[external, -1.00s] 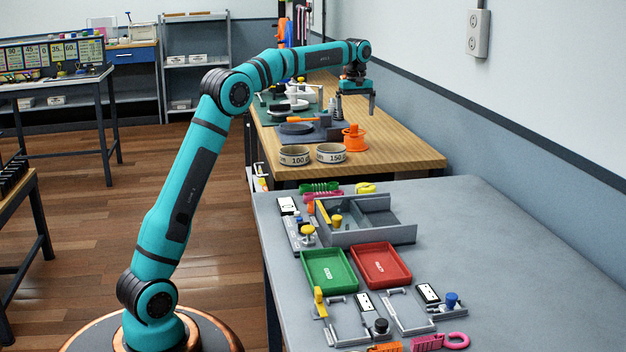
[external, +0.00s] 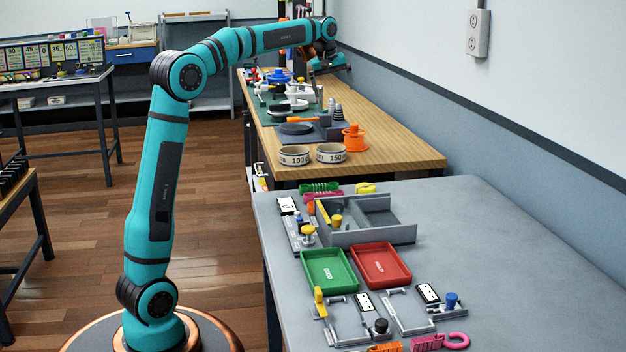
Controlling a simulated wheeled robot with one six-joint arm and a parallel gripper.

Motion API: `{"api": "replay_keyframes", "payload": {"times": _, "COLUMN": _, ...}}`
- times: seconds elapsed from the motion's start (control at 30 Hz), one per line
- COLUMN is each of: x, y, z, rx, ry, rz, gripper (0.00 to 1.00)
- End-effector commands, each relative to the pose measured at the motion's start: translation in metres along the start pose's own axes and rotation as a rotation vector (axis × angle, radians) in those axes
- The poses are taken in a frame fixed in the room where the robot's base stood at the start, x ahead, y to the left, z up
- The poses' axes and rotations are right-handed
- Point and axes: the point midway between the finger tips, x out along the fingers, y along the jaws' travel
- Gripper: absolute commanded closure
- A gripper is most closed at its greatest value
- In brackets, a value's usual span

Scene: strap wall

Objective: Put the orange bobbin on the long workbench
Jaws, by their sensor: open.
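The orange bobbin (external: 354,139) stands upright on the long wooden workbench (external: 395,146), near its front right part and beside a white ring marked 150. Nothing holds it. My gripper (external: 331,73) is open and empty. It is above the far part of the workbench by the wall, well behind the bobbin and apart from it.
Two white rings, one marked 100 (external: 294,156) and one marked 150 (external: 331,153), sit at the bench's front edge. A blue part (external: 279,77) and other small parts crowd its left side. A grey table (external: 480,240) with trays (external: 330,271) stands in front.

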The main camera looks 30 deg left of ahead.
Motion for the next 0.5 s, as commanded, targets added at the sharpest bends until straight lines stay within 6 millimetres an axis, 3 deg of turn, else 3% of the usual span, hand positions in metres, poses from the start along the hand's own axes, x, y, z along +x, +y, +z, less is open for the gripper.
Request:
{"api": "replay_keyframes", "payload": {"times": 0.1, "x": -0.029, "y": -0.025, "z": 0.009, "rx": 0.047, "ry": 0.063, "rz": 0.062, "gripper": 0.0}}
{"api": "replay_keyframes", "payload": {"times": 0.5, "x": -0.103, "y": -0.107, "z": 0.051, "rx": 0.213, "ry": 0.299, "rz": 0.233, "gripper": 0.0}}
